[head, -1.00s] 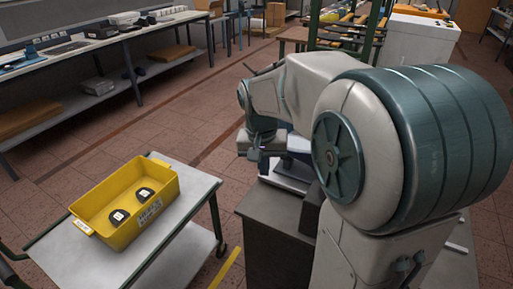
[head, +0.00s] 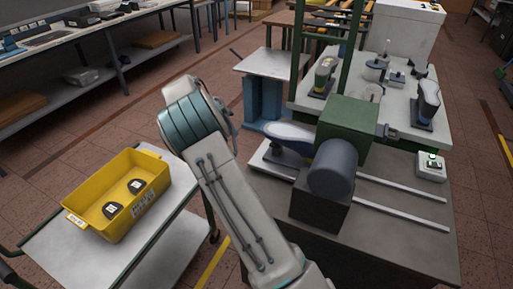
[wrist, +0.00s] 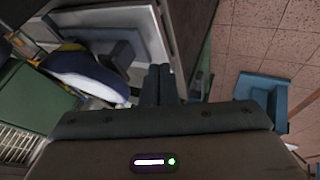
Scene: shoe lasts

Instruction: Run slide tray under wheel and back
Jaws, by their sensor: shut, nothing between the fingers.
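The slide tray (wrist: 150,28) shows in the wrist view as a pale, flat plate with a grey block on it. A dark-soled, white-edged shoe last (wrist: 85,72) is beside the block. In the head view the blue-grey last (head: 290,133) lies at the left end of the machine's rails, left of the green housing (head: 347,122). A dark grey drum (head: 333,167) stands in front of the housing; I cannot tell if it is the wheel. My gripper (wrist: 160,85) is shut and empty, its fingertips close to the tray's edge; contact is unclear.
Two pale rails (head: 400,182) run right across the grey bench (head: 400,240). A control box with a green button (head: 431,165) stands at right. More lasts (head: 427,100) stand on the table behind. A yellow crate (head: 120,190) sits on a cart (head: 60,245) at left.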

